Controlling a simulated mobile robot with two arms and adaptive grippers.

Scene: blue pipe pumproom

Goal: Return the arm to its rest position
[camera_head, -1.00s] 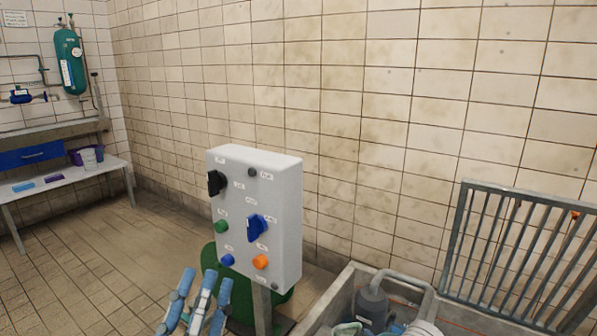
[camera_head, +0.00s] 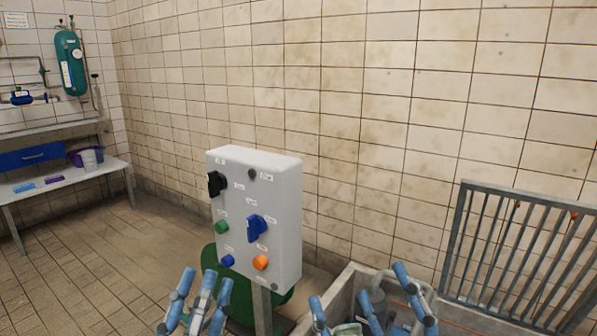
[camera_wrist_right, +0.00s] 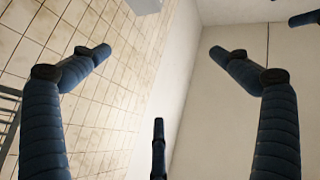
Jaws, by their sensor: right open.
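My left gripper (camera_head: 203,296) shows at the bottom of the head view, in front of and below the control box (camera_head: 285,215). Its blue fingers are spread and nothing shows between them. My right gripper (camera_head: 366,292) shows at the bottom right of the head view, in front of the grey basin. Its blue fingers are apart and empty. In the right wrist view the fingers of the right gripper (camera_wrist_right: 158,80) are spread wide, with only tiled wall and plain wall beyond them. The rest of both arms is out of view.
The control box stands on a post and carries a black knob (camera_head: 216,184), a blue switch (camera_head: 257,228) and several buttons. The grey basin (camera_head: 335,300) holds several items. A metal grate (camera_head: 515,250) leans at the right wall. A bench (camera_head: 75,180) stands far left.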

